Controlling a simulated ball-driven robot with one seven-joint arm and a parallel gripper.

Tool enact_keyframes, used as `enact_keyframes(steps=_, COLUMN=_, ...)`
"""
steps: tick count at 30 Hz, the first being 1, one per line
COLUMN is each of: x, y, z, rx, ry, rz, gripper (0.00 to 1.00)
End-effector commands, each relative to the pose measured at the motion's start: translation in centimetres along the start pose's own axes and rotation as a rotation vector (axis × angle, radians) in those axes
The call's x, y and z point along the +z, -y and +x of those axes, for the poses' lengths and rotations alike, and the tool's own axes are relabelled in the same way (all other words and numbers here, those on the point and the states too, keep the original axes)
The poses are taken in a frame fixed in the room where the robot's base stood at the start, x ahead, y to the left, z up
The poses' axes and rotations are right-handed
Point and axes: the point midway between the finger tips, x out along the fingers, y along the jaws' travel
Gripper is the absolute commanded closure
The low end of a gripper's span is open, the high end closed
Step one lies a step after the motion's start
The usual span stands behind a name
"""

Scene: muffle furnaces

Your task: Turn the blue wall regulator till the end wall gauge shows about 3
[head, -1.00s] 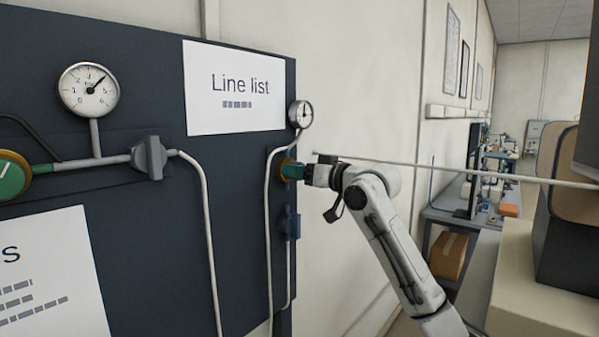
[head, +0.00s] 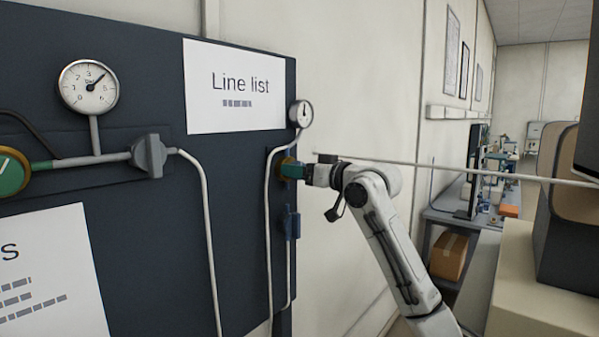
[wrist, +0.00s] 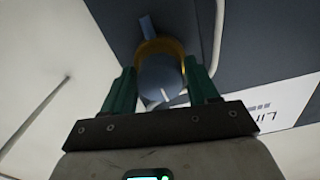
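The blue wall regulator (wrist: 160,78) is a round knob with a white mark on its face and a yellow collar behind it. It shows between the green fingers of my gripper (wrist: 161,72) in the wrist view. The fingers lie against both sides of the knob and look closed on it.
A larger gauge (head: 89,87) and a grey valve (head: 149,156) are on the dark panel (head: 235,185) at left, with a green knob (head: 12,171). A blue fitting (head: 291,223) sits below my gripper.

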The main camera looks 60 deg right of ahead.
Motion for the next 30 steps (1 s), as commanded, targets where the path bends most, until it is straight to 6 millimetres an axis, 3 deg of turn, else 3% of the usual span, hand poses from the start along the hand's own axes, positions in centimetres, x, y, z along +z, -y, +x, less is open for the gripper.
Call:
enact_keyframes(steps=4, x=0.0, y=0.0, z=0.0, rx=0.0, ry=0.0, rz=0.0, gripper=0.26)
enact_keyframes(steps=14, x=0.1, y=0.0, z=-0.5, rx=0.0, ry=0.0, rz=0.001, gripper=0.26)
enact_keyframes(steps=30, x=0.1, y=-0.1, z=-9.4, rx=0.001, ry=-0.001, rz=0.001, gripper=0.26)
